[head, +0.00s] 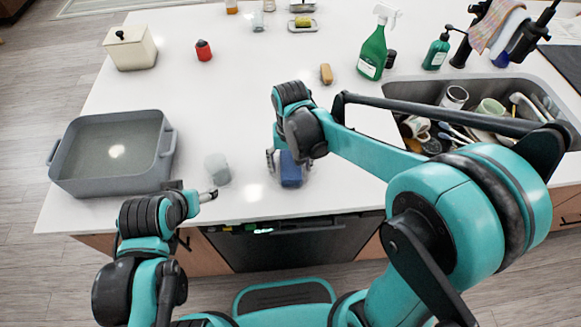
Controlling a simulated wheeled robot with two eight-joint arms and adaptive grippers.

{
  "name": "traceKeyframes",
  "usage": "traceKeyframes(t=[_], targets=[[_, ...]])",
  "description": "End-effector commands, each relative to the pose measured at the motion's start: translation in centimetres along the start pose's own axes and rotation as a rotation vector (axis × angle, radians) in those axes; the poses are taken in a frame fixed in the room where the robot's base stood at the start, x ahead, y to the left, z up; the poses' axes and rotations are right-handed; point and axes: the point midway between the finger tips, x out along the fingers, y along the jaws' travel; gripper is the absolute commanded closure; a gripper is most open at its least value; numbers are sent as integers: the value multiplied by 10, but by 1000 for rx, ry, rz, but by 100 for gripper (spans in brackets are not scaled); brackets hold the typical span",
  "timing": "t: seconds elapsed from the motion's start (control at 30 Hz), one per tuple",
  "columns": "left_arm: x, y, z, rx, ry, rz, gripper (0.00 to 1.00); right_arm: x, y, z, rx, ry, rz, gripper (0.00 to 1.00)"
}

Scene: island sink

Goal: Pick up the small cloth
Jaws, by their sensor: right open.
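A small blue folded piece (291,173), which looks like the small cloth, lies on the white counter near its front edge. My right gripper (289,163) is right over it, pointing down. Its fingers are open, one to the left and one to the right of the blue piece. Whether they touch it I cannot tell; the gripper hides its far part. My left gripper (208,195) is low at the counter's front edge, left of the blue piece, near a translucent cup. Its fingers show too small to tell whether they are open.
A grey basin (110,186) stands at left and the cup (217,168) beside it. The sink (400,92), full of dishes, is at right. A green spray bottle (373,52) and an orange-brown sponge (326,74) are farther back. The counter's middle (225,100) is clear.

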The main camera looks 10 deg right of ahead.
Motion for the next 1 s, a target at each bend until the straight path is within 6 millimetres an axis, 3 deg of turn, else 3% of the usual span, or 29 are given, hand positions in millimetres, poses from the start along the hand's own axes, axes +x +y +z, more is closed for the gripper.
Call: traceKeyframes(t=[0.07,0.2,0.27,0.73,0.87,1.0], targets=[[-1,0,-1,0,0,0,30,-1,0,0,0,0,0,27],[-1,0,-1,0,0,0,30,-1,0,0,0,0,0,64],[-1,0,-1,0,0,0,30,-1,0,0,0,0,0,77],[-3,0,-2,0,0,0,30,-7,0,0,0,0,0,78],[-10,0,-7,0,0,0,30,-22,0,0,0,0,0,78],[-21,0,-15,0,0,0,30,-50,3,2,1,0,0,78]])
